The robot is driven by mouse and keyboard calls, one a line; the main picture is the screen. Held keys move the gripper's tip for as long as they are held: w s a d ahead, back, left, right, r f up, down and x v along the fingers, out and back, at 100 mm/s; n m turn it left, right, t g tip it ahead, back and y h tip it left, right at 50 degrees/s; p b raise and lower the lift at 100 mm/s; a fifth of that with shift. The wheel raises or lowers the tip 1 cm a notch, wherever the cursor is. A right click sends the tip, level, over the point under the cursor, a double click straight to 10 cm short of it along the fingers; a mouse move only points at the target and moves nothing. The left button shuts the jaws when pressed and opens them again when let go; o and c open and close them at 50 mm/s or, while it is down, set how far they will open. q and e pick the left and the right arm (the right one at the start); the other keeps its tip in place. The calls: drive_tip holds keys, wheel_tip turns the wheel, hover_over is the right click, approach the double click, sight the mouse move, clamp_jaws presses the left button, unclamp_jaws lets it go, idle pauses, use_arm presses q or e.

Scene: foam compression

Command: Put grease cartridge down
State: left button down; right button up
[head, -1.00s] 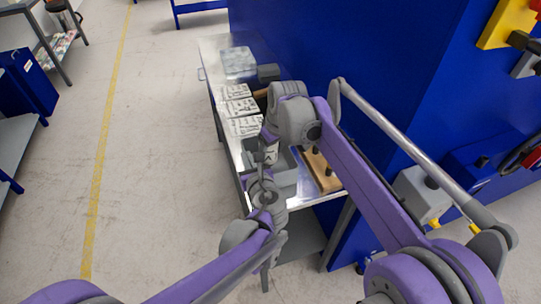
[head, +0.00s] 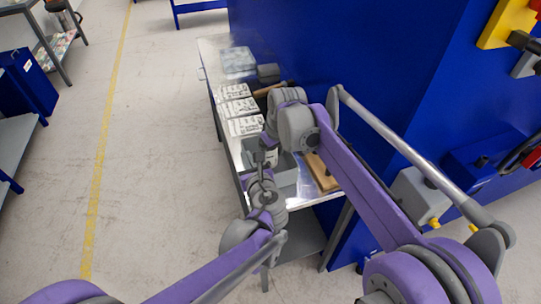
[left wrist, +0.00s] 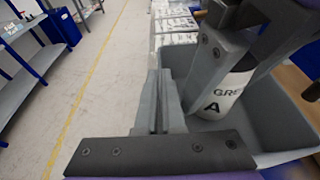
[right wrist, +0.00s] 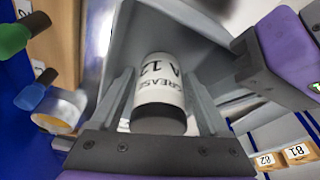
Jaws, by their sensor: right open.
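The grease cartridge (right wrist: 160,80), white with black print and a dark end, lies between the fingers of my right gripper (right wrist: 160,90) in the right wrist view. Those fingers are apart, with a small gap beside the cartridge. In the left wrist view the cartridge (left wrist: 222,95) stands inside the grey bin (left wrist: 280,115), partly hidden by my right gripper (left wrist: 235,45). My left gripper (left wrist: 162,90) has its fingers together at the bin's left side. I cannot tell whether the bin's rim is between them. In the head view my arms hide most of the bin (head: 286,172).
The bin is on a narrow metal table (head: 210,62) against a blue cabinet (head: 330,50). White printed packs (head: 240,108), a clear box (head: 238,62) and a hammer (head: 268,76) lie farther back. A wooden board (head: 322,172) is right of the bin.

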drive_tip(key=v, duration=1.2)
drive_tip(key=s+d+f+m+t, duration=0.1)
drive_tip(key=s+d+f+m, duration=0.1)
drive_tip(key=s+d+f, duration=0.3)
drive_tip(key=s+d+f+m+t+h, duration=0.1)
drive_tip(key=s+d+f+m, duration=0.2)
drive_tip(key=s, duration=1)
drive_tip(key=s+d+f+m, duration=0.2)
drive_tip(key=s+d+f, duration=0.5)
drive_tip(key=s+f, duration=0.2)
wheel_tip(320, 180, down, 2)
drive_tip(key=shift+s+f+m+t+h, duration=0.2)
drive_tip(key=shift+s+m+t+h, duration=0.1)
drive_tip(key=shift+s+t+h, duration=0.1)
drive_tip(key=shift+d, duration=0.1)
use_arm(q)
drive_tip(key=c, duration=1)
unclamp_jaws()
drive_tip(key=shift+o, duration=0.2)
